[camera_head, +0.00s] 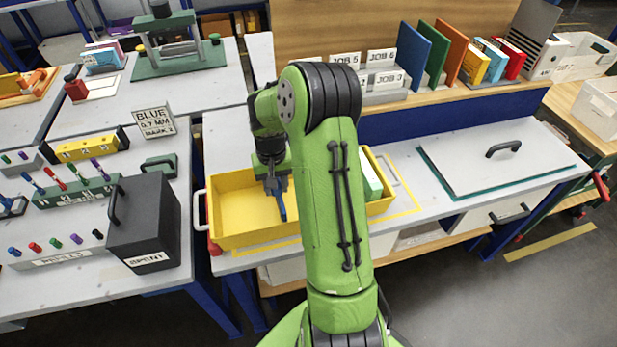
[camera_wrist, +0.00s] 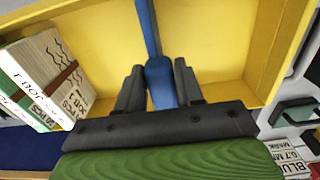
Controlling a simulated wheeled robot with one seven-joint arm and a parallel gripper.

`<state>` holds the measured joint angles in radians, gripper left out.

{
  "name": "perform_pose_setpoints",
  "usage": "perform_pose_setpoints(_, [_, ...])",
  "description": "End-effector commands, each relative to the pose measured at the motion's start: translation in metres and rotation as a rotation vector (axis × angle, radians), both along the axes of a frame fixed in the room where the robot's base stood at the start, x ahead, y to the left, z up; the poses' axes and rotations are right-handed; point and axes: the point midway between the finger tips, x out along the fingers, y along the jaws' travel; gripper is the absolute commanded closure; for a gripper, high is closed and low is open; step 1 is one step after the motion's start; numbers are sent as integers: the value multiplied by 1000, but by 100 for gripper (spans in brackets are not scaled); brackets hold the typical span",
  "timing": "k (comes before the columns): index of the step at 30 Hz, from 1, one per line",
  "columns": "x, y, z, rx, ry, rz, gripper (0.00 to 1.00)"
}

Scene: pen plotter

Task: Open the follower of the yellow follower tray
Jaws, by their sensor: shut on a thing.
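The yellow follower tray (camera_head: 245,236) stands on the near side of the grey table, left of centre. It also fills the wrist view, with its floor and walls showing (camera_wrist: 215,45). My gripper (camera_head: 276,186) points down into the tray. In the wrist view my gripper (camera_wrist: 159,78) is shut on a blue bar (camera_wrist: 150,30), with one finger on each side of it. The blue bar (camera_head: 282,208) reaches below the fingers in the head view. I cannot tell which part is the follower or how the bar joins the tray. My arm hides the tray's middle.
A stack of pads or boxes (camera_wrist: 45,80) stands at one end of the tray. A black box (camera_head: 145,225) stands left of the tray on the neighbouring table. A lidded panel with a black handle (camera_head: 495,155) lies at right. Bare tabletop lies between.

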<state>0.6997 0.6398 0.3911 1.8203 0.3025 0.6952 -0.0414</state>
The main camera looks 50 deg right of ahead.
Motion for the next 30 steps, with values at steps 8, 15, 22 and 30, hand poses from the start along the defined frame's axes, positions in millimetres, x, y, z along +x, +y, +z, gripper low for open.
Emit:
perform_pose_setpoints(8, [32, 56, 0, 4, 0, 9, 100])
perform_pose_setpoints(15, [44, 74, 1, 5, -2, 7, 100])
perform_pose_setpoints(22, [45, 77, 1, 5, -2, 5, 100])
perform_pose_setpoints(30, [45, 76, 1, 4, -1, 5, 50])
